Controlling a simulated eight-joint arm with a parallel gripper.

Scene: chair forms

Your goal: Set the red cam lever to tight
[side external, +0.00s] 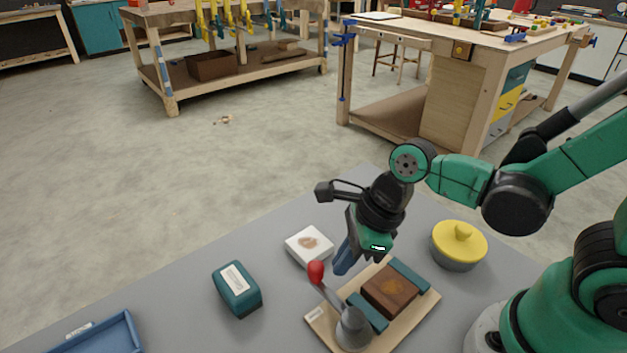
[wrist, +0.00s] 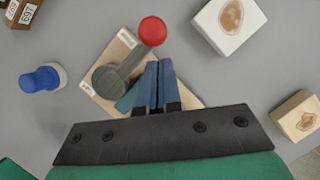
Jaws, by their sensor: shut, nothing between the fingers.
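The red cam lever has a round red knob (side external: 316,272) on a grey arm that runs to a grey round pivot (side external: 353,330). The pivot sits on a light wooden board (side external: 405,335). In the wrist view the red knob (wrist: 152,31) overhangs the board's edge, near a pale label. A brown block (side external: 390,291) lies between two teal jaws (side external: 409,275) on the board. My gripper (side external: 343,262) is shut and empty, its blue fingers above the board. In the wrist view the fingertips (wrist: 159,64) are beside the lever arm, apart from the knob; contact with the arm is unclear.
A white box (side external: 309,246) stands behind the knob, and a teal box (side external: 238,288) to its left. A yellow-lidded pot (side external: 458,245) stands right of the board. A blue tray (side external: 100,338) is at the front left. Grey table is clear between them.

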